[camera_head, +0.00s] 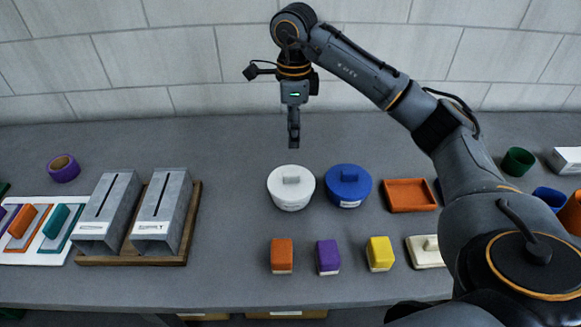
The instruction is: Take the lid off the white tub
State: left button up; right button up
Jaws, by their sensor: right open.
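The white tub (290,201) stands on the grey bench near the middle of the head view. Its white lid (291,182) with a block-shaped handle sits on top of it. My right gripper (294,143) points down above and slightly behind the lid. It is open and empty, and apart from the handle in the picture. My left gripper is not in view.
A blue lidded tub (349,187) stands close beside the white tub on the right. An orange tray (410,195) lies further right. Orange (282,254), purple (328,256) and yellow (380,252) blocks stand in front. Two grey metal ducts (162,212) rest on a wooden board at left.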

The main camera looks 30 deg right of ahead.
jog(key=p, duration=0.2)
send_over(291, 174)
jog(key=f, duration=0.7)
jog(key=shift+s+d+f, duration=0.1)
jog(key=shift+s+f, duration=0.2)
jog(key=shift+w+f, duration=0.1)
jog(key=shift+f, duration=0.2)
jog(key=shift+w+f, duration=0.1)
jog(key=shift+f, duration=0.15)
notch_tip(291, 174, down, 4)
jog(key=shift+w+f+p, duration=0.1)
jog(key=shift+f+p, duration=0.05)
jog(key=shift+p, duration=1.05)
jog(key=shift+f, duration=0.2)
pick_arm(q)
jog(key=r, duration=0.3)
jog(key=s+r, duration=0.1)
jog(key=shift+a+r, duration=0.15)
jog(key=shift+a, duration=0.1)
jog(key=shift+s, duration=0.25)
pick_arm(e)
grip_shut()
